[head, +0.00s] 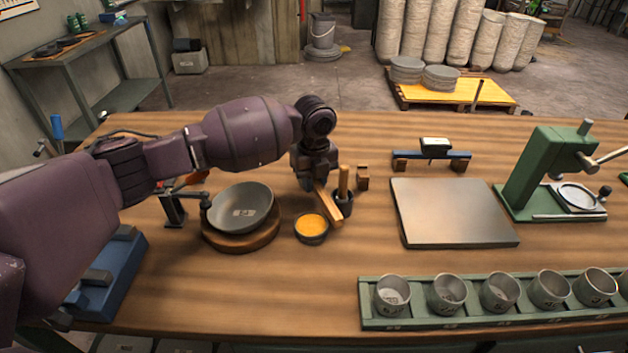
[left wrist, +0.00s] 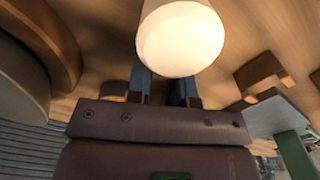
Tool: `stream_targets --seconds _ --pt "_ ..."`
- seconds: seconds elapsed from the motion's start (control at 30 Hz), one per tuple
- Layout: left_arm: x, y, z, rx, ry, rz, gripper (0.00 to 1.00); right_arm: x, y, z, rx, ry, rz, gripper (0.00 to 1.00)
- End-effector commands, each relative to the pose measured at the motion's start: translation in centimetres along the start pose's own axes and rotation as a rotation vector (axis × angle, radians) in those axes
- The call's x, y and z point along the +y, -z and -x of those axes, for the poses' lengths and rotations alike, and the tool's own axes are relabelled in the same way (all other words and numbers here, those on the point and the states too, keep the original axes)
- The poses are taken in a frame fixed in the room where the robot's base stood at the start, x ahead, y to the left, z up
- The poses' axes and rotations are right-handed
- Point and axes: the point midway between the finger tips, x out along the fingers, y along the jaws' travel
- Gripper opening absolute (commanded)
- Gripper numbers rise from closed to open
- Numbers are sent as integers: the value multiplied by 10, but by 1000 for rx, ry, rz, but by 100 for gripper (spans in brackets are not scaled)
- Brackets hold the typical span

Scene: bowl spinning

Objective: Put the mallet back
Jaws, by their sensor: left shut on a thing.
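In the left wrist view a pale round end (left wrist: 180,45), which looks like the handle's, covers part of the two fingers. The contact between fingers and mallet is hidden. A small notched wooden block (head: 362,178) stands just right of the mallet. My right gripper is not in view.
A grey bowl (head: 241,207) sits on a round wooden base (head: 246,244) to the left. A small bowl of yellow material (head: 311,228) is in front of the gripper. A flat plate (head: 452,212), a green press (head: 549,165) and a rack of cups (head: 420,321) stand right.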

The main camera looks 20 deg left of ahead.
Motion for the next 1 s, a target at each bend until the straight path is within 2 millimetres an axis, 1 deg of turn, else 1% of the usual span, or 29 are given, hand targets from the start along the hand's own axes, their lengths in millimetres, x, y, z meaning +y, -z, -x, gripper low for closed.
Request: stream_targets --seconds 0.07,0.2,0.23,0.37,0.4,0.67,0.77,0.87,1.0 --pt "0 0 2 -1 1 0 0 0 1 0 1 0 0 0" --pt "0 0 -2 0 1 0 0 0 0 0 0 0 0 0" --pt "0 0 -2 0 0 0 24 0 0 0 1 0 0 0" --pt "0 0 -2 0 0 0 44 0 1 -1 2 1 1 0" --pt "0 0 -2 0 0 0 47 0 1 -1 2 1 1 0" --pt "0 0 -1 0 0 0 47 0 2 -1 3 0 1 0" --pt "0 0 5 -2 2 0 47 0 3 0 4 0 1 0" --pt "-1 0 18 -3 3 -1 47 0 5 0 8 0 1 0" --pt "-1 0 44 -3 4 -1 47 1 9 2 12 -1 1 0"
